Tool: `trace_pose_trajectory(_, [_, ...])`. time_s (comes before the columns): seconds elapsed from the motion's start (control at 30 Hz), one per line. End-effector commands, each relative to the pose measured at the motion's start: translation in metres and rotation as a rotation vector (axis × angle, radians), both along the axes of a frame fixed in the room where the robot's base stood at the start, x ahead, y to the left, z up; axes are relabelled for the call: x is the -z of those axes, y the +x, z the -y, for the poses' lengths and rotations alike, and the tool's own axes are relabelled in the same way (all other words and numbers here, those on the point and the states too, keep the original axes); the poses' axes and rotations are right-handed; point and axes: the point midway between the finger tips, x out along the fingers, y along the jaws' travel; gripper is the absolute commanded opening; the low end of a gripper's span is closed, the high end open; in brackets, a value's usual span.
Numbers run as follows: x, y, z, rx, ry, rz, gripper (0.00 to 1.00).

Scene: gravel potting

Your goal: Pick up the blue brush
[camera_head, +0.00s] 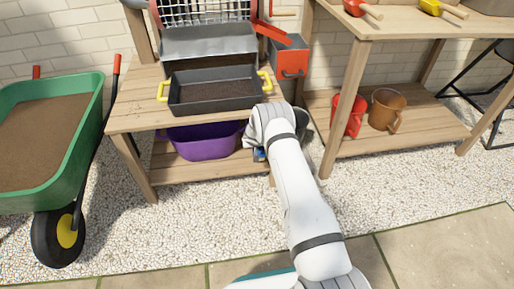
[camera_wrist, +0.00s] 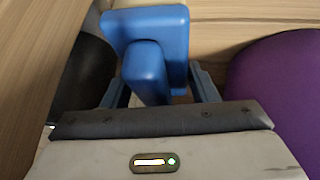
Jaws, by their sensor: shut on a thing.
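The blue brush (camera_wrist: 150,28) fills the upper middle of the wrist view, with its handle running down between the fingers of my gripper (camera_wrist: 160,88). My gripper is shut on the brush. In the head view my gripper (camera_head: 260,154) is at the right end of the lower shelf of the left table, beside the purple tub. Only a small bit of blue shows there; my arm hides most of the brush. I cannot tell whether the brush still touches the shelf.
The purple tub (camera_head: 205,143) is close on the right in the wrist view (camera_wrist: 285,85). A dark rounded thing (camera_wrist: 85,72) is close on the left. A table leg (camera_head: 343,108), a red jug (camera_head: 356,118) and a brown pot (camera_head: 385,108) stand further right. A green wheelbarrow (camera_head: 88,130) is at left.

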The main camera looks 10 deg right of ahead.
Motion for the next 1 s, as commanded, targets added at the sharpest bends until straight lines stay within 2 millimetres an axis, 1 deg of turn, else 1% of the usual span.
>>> trace_pose_trajectory(0.03, [0.005,-0.005,-0.001,-0.002,-0.003,-0.006,0.28])
trace_pose_trajectory(0.37, [0.005,-0.026,-0.008,-0.002,0.000,-0.004,0.28])
trace_pose_trajectory(0.57, [0.007,-0.047,-0.014,-0.003,-0.002,-0.005,0.28])
trace_pose_trajectory(0.67, [0.008,-0.061,-0.019,-0.006,-0.001,-0.005,0.28])
trace_pose_trajectory(0.8, [0.009,-0.086,-0.026,-0.006,-0.002,-0.005,0.28])
trace_pose_trajectory(0.87, [0.005,-0.098,-0.030,-0.005,-0.002,-0.008,0.28])
trace_pose_trajectory(1.0, [0.005,-0.122,-0.037,-0.004,0.000,-0.008,0.28])
